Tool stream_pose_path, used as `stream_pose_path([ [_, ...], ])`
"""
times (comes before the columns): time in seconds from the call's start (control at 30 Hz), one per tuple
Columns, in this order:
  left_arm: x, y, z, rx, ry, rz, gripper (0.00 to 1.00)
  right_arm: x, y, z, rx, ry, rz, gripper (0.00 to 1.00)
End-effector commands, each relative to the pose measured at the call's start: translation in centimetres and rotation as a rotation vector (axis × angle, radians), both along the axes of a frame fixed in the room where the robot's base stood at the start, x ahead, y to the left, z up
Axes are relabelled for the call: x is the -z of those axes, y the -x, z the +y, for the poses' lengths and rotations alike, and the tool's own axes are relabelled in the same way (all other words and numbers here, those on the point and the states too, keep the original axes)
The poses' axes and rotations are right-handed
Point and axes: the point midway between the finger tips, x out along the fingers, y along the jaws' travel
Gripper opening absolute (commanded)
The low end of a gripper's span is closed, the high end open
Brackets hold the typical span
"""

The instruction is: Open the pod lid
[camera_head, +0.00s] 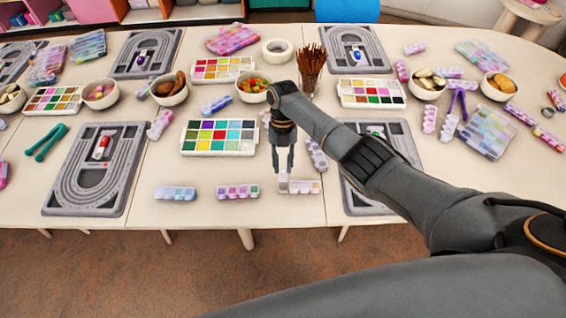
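A row of pods (305,187) with pale and orange cells lies near the table's front edge, right of centre. At its left end a small white lid (283,184) seems to stand up from the row. My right gripper (283,172) points straight down over this end. Its two fingers show a gap between them, with the tips at or just above the white lid; I cannot tell whether they touch it. A blue pod row (175,193) and a pink and green pod row (238,191) lie to the left with lids down. My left gripper is out of view.
A paint palette (218,150) lies behind the pods. Grey bead boards (62,185) lie left and right, the right one partly hidden by my arm. A brush cup (310,85) and a bowl (242,93) stand farther back. Bare table lies between the pod rows.

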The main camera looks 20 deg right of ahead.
Motion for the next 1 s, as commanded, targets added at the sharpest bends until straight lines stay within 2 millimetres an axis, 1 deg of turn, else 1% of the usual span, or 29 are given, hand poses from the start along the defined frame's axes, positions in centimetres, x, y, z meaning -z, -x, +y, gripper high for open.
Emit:
stream_pose_path([
  [0.17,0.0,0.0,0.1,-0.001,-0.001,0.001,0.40,-0.6,-0.3,-0.1,0.000,0.000,-0.003,0.22],
  [0.27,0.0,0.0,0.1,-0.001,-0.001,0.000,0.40,-1.8,-0.8,-0.2,0.000,0.001,-0.005,0.22],
  [0.5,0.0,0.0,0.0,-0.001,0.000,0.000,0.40,-6.7,-2.4,-0.7,0.001,0.000,-0.005,0.22],
  [0.6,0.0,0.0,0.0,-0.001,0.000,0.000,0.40,-8.5,-3.0,-0.9,0.000,0.000,-0.004,0.22],
  [0.7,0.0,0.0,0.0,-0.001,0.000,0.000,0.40,-9.9,-3.4,-1.0,0.000,0.000,-0.003,0.22],
  [0.83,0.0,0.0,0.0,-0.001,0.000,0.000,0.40,-11.0,-3.7,-1.1,0.000,0.000,0.000,0.22],
  [1.0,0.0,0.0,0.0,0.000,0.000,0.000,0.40,-11.4,-3.9,-1.1,0.000,0.000,0.001,0.22],
])
